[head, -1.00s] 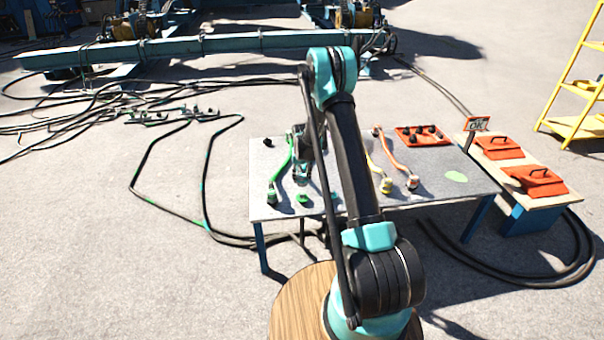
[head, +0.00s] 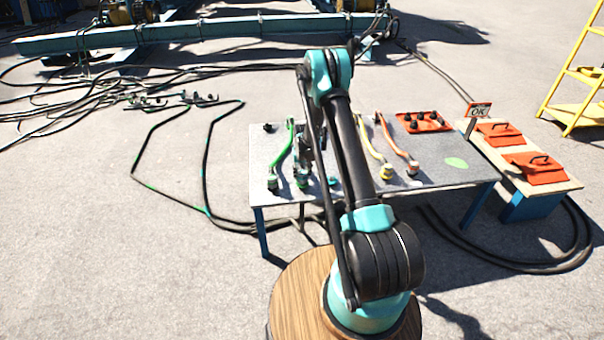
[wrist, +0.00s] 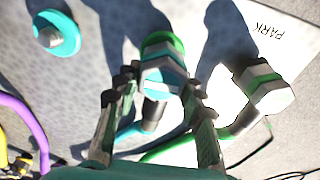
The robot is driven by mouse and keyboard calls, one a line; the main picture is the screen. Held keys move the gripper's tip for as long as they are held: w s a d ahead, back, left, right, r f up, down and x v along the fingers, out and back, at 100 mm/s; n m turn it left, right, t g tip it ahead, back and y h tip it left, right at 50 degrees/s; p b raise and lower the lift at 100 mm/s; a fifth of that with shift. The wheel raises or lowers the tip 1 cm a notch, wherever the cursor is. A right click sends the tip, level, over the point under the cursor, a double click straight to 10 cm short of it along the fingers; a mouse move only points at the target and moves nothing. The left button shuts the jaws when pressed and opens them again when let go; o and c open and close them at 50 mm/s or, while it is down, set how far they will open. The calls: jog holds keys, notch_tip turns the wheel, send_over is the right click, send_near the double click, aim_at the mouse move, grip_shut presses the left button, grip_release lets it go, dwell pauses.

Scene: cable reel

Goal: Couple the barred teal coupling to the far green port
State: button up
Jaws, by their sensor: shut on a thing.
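In the wrist view my gripper (wrist: 155,105) is shut on the teal coupling (wrist: 162,80), a pale and teal body with a teal hose. Its bar marking is too small to make out. The green port (wrist: 162,40) shows as a green ring right at the coupling's far end. They line up closely, but I cannot tell whether the coupling is fully seated. In the head view my gripper (head: 303,165) is low over the table at the green port, partly hidden by my arm. A teal port (wrist: 57,33) stands apart to the left in the wrist view.
A green-banded coupling (wrist: 264,88) lies on the white PARK patch close to the right finger. A purple hose (wrist: 25,120) runs at the left. On the table (head: 452,178), yellow (head: 387,172) and orange (head: 412,167) couplings and a red tray (head: 424,122) lie farther right.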

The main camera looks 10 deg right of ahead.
jog(key=shift+f, duration=0.4)
dwell(0.4)
jog(key=o, duration=1.3)
jog(key=shift+o, duration=0.2)
jog(key=r, duration=0.4)
jog(key=s+r, duration=0.1)
jog(key=r, duration=0.7)
jog(key=shift+s, duration=0.25)
